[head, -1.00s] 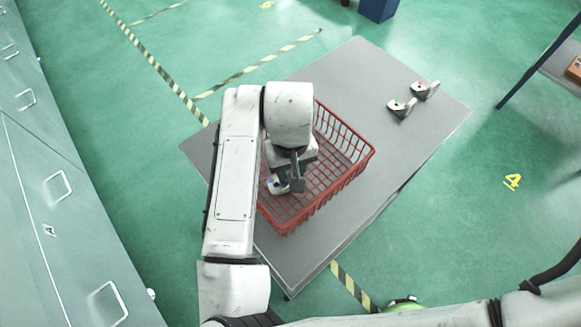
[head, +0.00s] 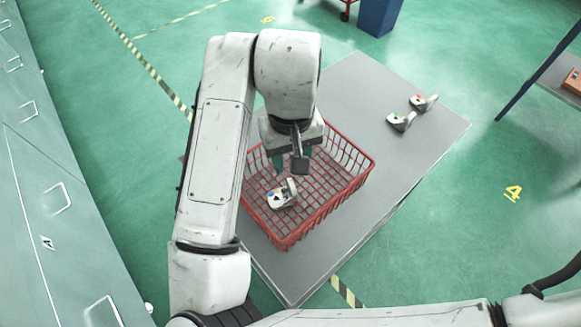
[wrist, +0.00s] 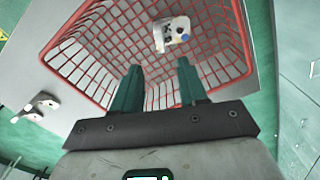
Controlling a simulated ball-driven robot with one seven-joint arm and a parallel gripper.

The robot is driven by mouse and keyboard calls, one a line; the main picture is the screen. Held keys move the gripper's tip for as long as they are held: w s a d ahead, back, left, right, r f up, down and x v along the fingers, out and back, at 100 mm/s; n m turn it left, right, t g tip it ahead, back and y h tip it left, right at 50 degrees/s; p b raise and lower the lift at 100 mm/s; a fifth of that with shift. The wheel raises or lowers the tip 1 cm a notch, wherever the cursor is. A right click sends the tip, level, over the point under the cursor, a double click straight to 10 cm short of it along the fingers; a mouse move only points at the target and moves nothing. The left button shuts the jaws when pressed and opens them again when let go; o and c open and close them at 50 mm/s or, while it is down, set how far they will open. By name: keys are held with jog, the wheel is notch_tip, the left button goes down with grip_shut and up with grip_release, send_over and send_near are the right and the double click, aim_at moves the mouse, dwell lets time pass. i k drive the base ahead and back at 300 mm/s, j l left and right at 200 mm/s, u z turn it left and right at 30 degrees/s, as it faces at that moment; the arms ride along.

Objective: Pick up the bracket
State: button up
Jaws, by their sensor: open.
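A pale metal bracket with a blue dot (head: 283,195) lies on the floor of the red wire basket (head: 330,207), near its front left. It also shows in the wrist view (wrist: 172,34), beyond my fingertips. Two similar brackets lie on the grey table outside the basket, one with a green mark (head: 401,121) and one with a red mark (head: 424,102). My gripper (head: 292,158) is over the basket, behind and above the blue-dotted bracket and apart from it. In the wrist view its two dark green fingers (wrist: 159,85) stand apart with nothing between them.
The basket's mesh walls surround the bracket and stand close to my gripper. The grey table (head: 375,85) is clear between the basket and the two outer brackets. A blue bin (head: 379,15) stands on the floor beyond the table.

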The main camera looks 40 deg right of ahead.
aim_at(424, 98)
jog(key=z, duration=1.25)
jog(key=l+u, duration=0.25)
jog(key=l, duration=0.25)
jog(key=i, duration=0.05)
